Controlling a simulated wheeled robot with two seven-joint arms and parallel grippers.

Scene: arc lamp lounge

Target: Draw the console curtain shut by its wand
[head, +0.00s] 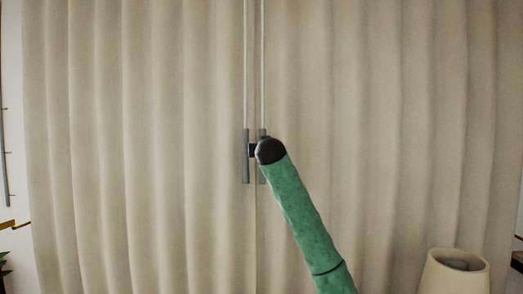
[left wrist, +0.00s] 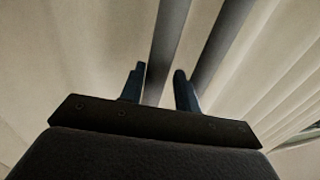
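The beige curtain (head: 150,150) hangs in two panels that meet near the middle of the head view, with no visible gap there. Two thin white wands with grey handles hang at the meeting edges: the left handle (head: 246,170) and the right handle (head: 263,132), partly hidden by my gripper. My left gripper (head: 252,150) is at the handles, its green arm rising from below. In the left wrist view its fingers (left wrist: 160,82) are apart, with one grey handle (left wrist: 169,30) between them and visible space on both sides. The other handle (left wrist: 222,40) passes outside the right finger. My right gripper is not in view.
A cream lampshade-like object (head: 455,275) stands at the lower right, in front of the curtain. Plant leaves (head: 4,265) show at the lower left edge. The space before the curtain's left half looks clear.

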